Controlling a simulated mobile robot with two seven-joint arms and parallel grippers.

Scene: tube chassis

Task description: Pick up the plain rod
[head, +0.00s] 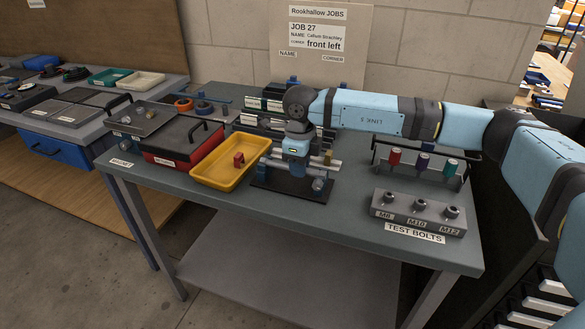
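My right arm reaches in from the right, and its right gripper (293,174) points down over a dark fixture plate (288,190). Silver rods or tubes (328,164) lie across this fixture, partly hidden by the gripper. The fingers are too small and dark to tell whether they are open or shut on a rod. More silver bars (262,103) lie on a rack behind the arm's wrist. I cannot tell which of these is the plain rod. My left gripper is not in view.
A yellow tray (212,176) with a red piece (239,160) stands left of the fixture, beside a red toolbox (172,158). The TEST BOLTS block (418,212) and a rack of coloured-handled tools (423,162) stand at right. The front bench strip is clear.

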